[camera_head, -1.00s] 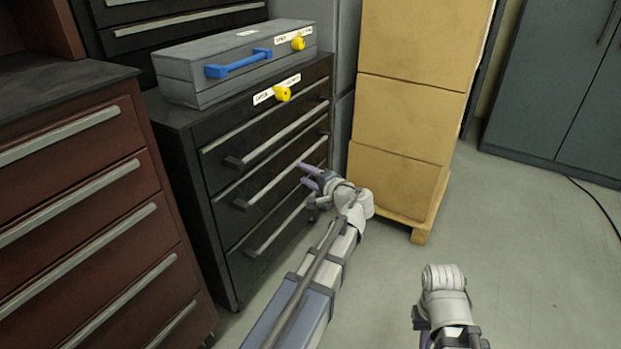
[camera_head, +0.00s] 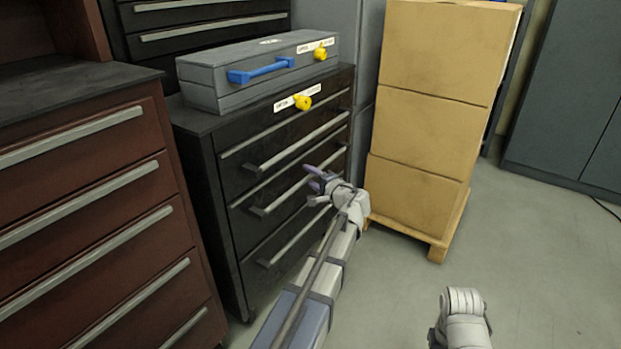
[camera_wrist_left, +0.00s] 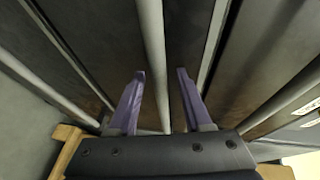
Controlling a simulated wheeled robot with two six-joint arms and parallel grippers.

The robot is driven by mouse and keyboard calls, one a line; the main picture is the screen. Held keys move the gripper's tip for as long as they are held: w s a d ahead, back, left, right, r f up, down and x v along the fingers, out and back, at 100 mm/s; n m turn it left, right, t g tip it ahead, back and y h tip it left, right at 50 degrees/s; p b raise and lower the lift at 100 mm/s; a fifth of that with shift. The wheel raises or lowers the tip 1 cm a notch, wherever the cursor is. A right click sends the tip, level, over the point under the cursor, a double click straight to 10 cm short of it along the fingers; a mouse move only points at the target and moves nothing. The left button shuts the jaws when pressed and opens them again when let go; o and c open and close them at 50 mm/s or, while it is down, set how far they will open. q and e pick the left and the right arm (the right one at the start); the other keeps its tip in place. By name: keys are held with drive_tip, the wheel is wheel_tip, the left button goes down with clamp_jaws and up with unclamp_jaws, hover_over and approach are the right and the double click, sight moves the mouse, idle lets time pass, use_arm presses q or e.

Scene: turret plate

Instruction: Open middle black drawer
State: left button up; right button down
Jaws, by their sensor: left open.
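The black drawer cabinet (camera_head: 205,185) stands left of centre in the head view, with several drawers and long grey bar handles. The middle drawer's handle (camera_head: 280,197) runs along its front, and the drawer looks closed. My left gripper (camera_head: 312,186) is open at the right part of this handle. In the left wrist view, a grey handle bar (camera_wrist_left: 152,45) passes between the two purple fingers of my left gripper (camera_wrist_left: 160,73), with a gap on each side. Of my right arm, only a pale link shows at the bottom edge; its fingers are out of view.
A grey case (camera_head: 215,92) with a blue handle lies on the cabinet. A yellow knob (camera_head: 303,102) is on the cabinet's upper front. A red-brown drawer unit (camera_head: 95,200) stands at left. Stacked boxes (camera_head: 425,125) on a pallet (camera_head: 440,245) stand at right. Floor is clear in front.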

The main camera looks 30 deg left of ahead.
use_arm(q)
clamp_jaws()
idle(0.4)
idle(1.0)
